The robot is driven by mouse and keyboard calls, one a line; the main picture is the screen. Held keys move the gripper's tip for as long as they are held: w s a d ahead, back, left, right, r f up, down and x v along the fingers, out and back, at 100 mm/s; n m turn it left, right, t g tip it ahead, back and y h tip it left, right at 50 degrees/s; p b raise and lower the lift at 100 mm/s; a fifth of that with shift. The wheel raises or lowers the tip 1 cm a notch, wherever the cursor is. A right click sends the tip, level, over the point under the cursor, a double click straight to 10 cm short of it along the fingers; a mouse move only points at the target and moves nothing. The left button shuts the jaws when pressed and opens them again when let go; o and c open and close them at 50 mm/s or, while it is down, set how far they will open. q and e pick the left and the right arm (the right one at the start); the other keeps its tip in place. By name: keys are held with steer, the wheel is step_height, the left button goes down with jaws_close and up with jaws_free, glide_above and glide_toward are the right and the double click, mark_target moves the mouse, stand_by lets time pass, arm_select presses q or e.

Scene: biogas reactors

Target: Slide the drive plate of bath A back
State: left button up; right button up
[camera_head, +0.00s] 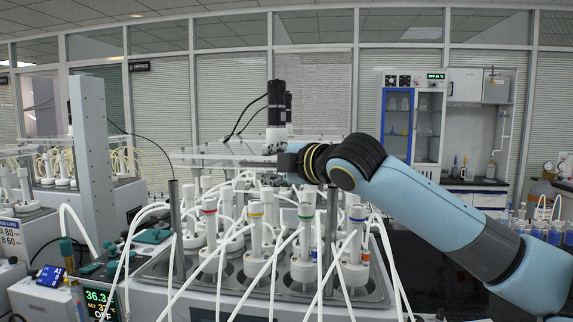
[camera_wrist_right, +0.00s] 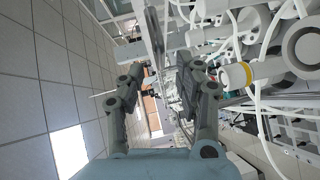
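The drive plate (camera_head: 215,158) is a thin, clear, level sheet above the bottles of the near bath (camera_head: 160,268); no letter on this bath is readable. A black and white motor (camera_head: 276,118) stands upright above the plate. My right gripper (camera_head: 284,160) is at the plate's height, by the motor's foot, and its fingers are hard to make out there. In the right wrist view its two dark fingers (camera_wrist_right: 162,75) are apart. A thin edge, likely the plate (camera_wrist_right: 154,35), shows ahead between them; contact cannot be told. My left gripper is not in view.
Several capped bottles with coloured rings (camera_head: 304,245) and many white tubes (camera_head: 215,262) crowd the bath below my arm. A grey column (camera_head: 90,165) stands left. A second bath setup (camera_head: 75,180) is behind it. A blue-framed cabinet (camera_head: 412,120) stands at the back.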

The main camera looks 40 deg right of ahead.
steer(key=s+r, duration=0.1)
steer(key=s, duration=0.6)
steer(key=shift+s+a, duration=0.15)
steer(key=shift+a, duration=0.15)
steer(key=shift+r, duration=0.1)
